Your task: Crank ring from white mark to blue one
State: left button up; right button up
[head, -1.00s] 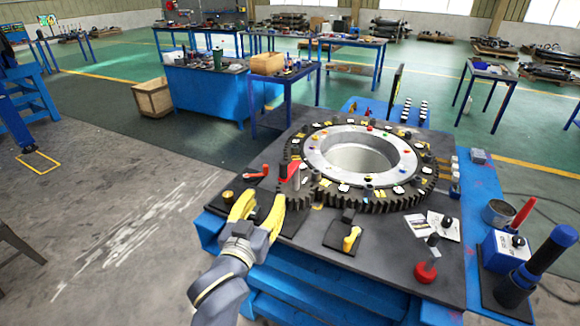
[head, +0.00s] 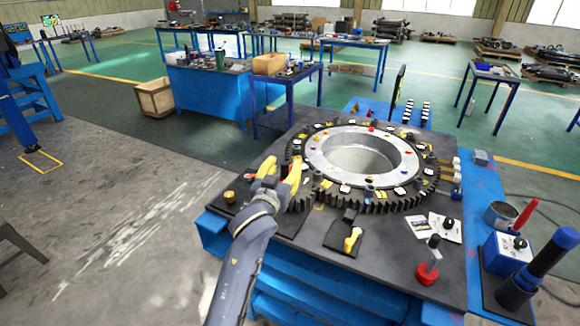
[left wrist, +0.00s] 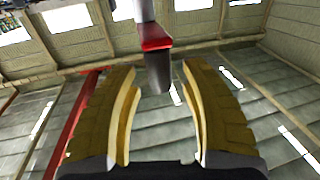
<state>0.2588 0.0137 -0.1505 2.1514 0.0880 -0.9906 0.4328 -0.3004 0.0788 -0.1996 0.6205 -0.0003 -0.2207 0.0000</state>
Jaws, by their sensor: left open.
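The geared ring (head: 322,166) lies flat on the dark bench top, with a pale metal top face around an open bore. Small coloured marks and white and yellow plates sit around it; I cannot surely tell the white mark from the blue one. My left gripper (head: 282,163), with yellow fingers, is at the ring's left edge and hides the crank in the head view. In the left wrist view the crank's grey handle (left wrist: 158,74) hangs from a red arm (left wrist: 153,37), between and beyond the tips of the open fingers. My right gripper is not in view.
A yellow-handled lever (head: 352,240) stands on the bench in front of the ring. A red knob (head: 427,274) and a blue box (head: 505,251) are at the right. A brass knob (head: 230,197) and a red lever (head: 250,177) are near my left gripper.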

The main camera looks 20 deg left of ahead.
pick_arm(q)
jog(key=shift+w, duration=0.3)
jog(key=shift+c, duration=0.3)
grip_shut()
